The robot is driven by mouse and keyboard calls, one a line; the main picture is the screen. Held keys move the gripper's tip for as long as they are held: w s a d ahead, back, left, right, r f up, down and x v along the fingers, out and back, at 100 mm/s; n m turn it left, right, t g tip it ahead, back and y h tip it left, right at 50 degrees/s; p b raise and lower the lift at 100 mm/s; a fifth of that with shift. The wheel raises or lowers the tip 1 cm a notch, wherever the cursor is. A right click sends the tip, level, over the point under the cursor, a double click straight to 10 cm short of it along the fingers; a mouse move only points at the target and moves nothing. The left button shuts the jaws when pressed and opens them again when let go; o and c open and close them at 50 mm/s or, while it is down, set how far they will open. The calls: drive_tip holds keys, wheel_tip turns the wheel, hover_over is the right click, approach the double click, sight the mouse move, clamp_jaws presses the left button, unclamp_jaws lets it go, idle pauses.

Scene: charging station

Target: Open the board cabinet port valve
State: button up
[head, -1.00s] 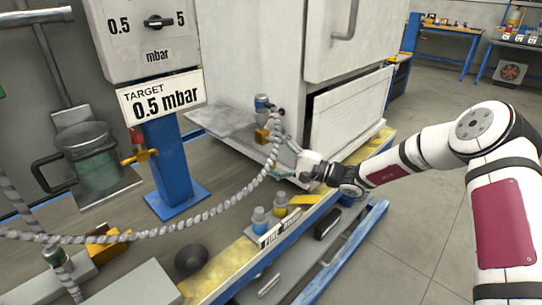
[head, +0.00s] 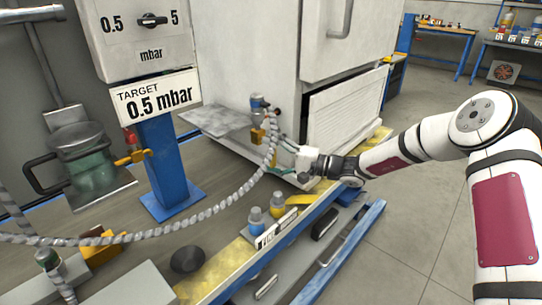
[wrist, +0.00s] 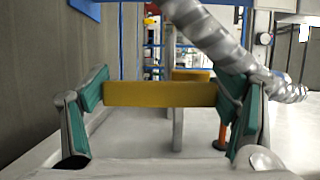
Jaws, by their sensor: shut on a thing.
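My gripper (head: 279,157) reaches in from the right, just below the port. In the wrist view its teal-padded fingers (wrist: 162,100) stand on both sides of a yellow bar, the valve handle (wrist: 158,94), and are shut on it. The hose (wrist: 208,35) crosses above the right finger. The handle's exact angle is hard to tell.
The white cabinet (head: 235,50) stands right behind the port, with a grey shelf (head: 218,120) to its left. A blue post (head: 163,160) carries a dial box and a "TARGET 0.5 mbar" sign (head: 155,98). Small grey-capped bottles (head: 266,216) stand on the front edge below the gripper.

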drive_tip(key=o, duration=1.7)
drive_tip(key=v, duration=1.2)
